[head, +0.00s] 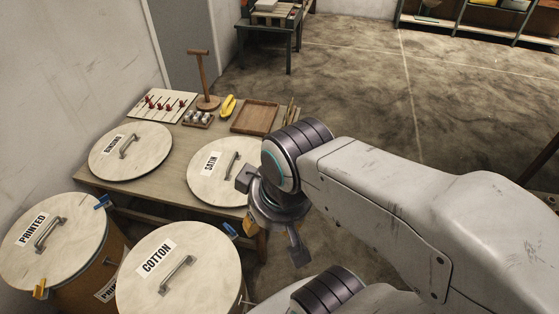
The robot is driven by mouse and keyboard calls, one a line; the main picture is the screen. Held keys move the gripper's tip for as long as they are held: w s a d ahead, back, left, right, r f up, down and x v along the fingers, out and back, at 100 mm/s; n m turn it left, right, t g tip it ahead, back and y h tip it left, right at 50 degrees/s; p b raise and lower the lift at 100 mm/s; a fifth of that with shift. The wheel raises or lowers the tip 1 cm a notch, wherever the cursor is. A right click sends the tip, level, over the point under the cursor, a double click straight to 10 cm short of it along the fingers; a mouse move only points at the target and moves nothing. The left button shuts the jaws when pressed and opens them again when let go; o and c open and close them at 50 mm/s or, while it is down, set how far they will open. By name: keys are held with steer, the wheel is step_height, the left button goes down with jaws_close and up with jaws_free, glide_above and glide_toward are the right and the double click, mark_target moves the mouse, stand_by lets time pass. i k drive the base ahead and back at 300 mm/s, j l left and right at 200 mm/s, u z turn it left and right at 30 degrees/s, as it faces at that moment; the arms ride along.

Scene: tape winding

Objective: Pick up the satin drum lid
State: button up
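The satin drum lid (207,178) is a round pale disc with a grey bar handle and a label reading SATIN. It lies at the front right of the wooden table, and its right edge is hidden behind my gripper. My gripper (271,216) appears open and empty, its fingers spread apart. It is in front of the lid's right edge in the picture, to the right of the handle. I cannot tell its height above the lid, or whether it touches it.
Another lid (107,165) lies left on the table (170,207). Printed (72,255) and cotton (205,290) lids cover drums in front. A wooden tray (255,117), a yellow item (228,106), a wooden stand (205,80) and a board (160,101) are behind. Floor at right is clear.

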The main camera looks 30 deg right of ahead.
mark_target(212, 172)
steer(key=z, duration=0.4)
steer(key=l+u, duration=1.2)
steer(key=k+l+u, duration=0.15)
steer(key=u, duration=0.25)
steer(key=l+u, duration=0.45)
steer(key=k+l+u, duration=0.1)
steer(key=l+u, duration=0.35)
steer(key=k+l+u, duration=0.15)
steer(key=l+u, duration=0.25)
steer(key=k+l+u, duration=0.25)
steer(key=l+u, duration=0.6)
steer(key=k+l+u, duration=0.1)
steer(key=l+u, duration=0.15)
steer(key=u, duration=0.15)
steer(key=k+l+u, duration=0.1)
steer(key=l+u, duration=0.3)
steer(key=k+l+u, duration=0.15)
steer(key=u, duration=0.2)
steer(key=k+l+u, duration=0.15)
steer(key=l+u, duration=0.25)
